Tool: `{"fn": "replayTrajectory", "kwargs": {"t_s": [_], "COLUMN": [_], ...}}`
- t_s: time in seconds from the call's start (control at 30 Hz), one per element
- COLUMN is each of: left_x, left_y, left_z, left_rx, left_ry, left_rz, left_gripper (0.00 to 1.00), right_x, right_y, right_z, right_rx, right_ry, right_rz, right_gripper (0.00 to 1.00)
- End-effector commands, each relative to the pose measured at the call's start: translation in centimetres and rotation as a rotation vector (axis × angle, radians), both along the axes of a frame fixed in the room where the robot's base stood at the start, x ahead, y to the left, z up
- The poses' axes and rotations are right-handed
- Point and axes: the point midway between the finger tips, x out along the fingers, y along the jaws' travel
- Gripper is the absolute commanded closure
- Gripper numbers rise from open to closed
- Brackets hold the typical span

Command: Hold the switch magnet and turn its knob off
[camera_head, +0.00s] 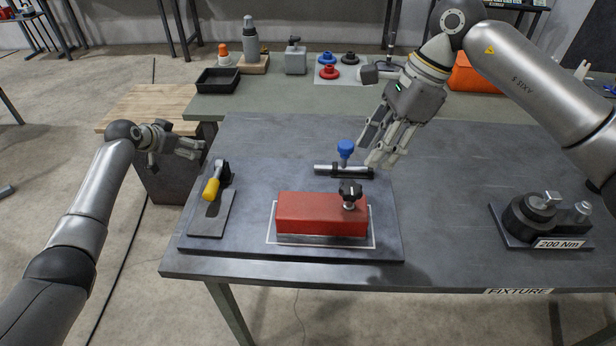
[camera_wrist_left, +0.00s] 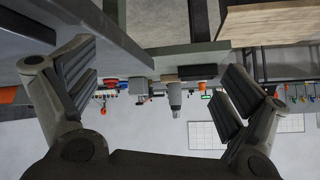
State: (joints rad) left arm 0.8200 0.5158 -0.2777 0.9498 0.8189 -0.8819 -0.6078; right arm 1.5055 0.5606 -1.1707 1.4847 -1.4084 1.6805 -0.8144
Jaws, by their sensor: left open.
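The switch magnet is a red block (camera_head: 320,214) with a black knob (camera_head: 350,192) on its top right end. It sits inside a white outline on a dark plate on the table. My left gripper (camera_head: 200,147) is off the table's left edge, well apart from the magnet. In the left wrist view its two fingers (camera_wrist_left: 155,85) are spread wide with nothing between them. My right gripper (camera_head: 373,156) hangs above the plate, behind and to the right of the magnet, not touching it. Its fingers point down; their gap is hard to make out.
A yellow-handled toggle clamp (camera_head: 212,188) stands left of the magnet. A 200 Nm fixture (camera_head: 545,215) is at the right. The table between is clear. A back bench holds a black tray (camera_head: 218,80).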

Motion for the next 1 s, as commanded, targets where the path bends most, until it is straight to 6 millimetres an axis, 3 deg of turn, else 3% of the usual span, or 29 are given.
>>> {"fn": "replayTrajectory", "kwargs": {"t_s": [0.03,0.1,0.27,0.47,0.6,0.7,0.8,1.0], "left_x": [0.7,0.9,-0.4,-5.0,-10.1,-14.0,-17.4,-21.8], "left_y": [-2.4,-6.1,-15.3,-26.1,-32.1,-34.8,-36.2,-36.7], "left_z": [2.4,4.4,7.2,9.4,10.3,10.5,10.4,10.3], "left_rx": [-0.005,-0.01,0.002,0.085,0.198,0.302,0.409,0.568], "left_ry": [-0.007,0.008,0.083,0.218,0.34,0.433,0.52,0.645], "left_rz": [-0.053,-0.132,-0.326,-0.582,-0.762,-0.871,-0.953,-1.039], "left_gripper": [0.04,0.04,0.04,0.04,0.04,0.04,0.04,0.04], "right_x": [0.0,0.0,0.0,0.0,0.0,0.0,0.0,0.0], "right_y": [0.0,0.0,0.0,0.0,0.0,0.0,0.0,0.0], "right_z": [0.0,0.0,0.0,0.0,0.0,0.0,0.0,0.0], "right_rx": [0.0,0.0,0.0,0.0,0.0,0.0,0.0,0.0], "right_ry": [0.0,0.0,0.0,0.0,0.0,0.0,0.0,0.0], "right_rz": [0.0,0.0,0.0,0.0,0.0,0.0,0.0,0.0], "right_gripper": [0.64,0.64,0.64,0.64,0.64,0.64,0.64,0.64]}}
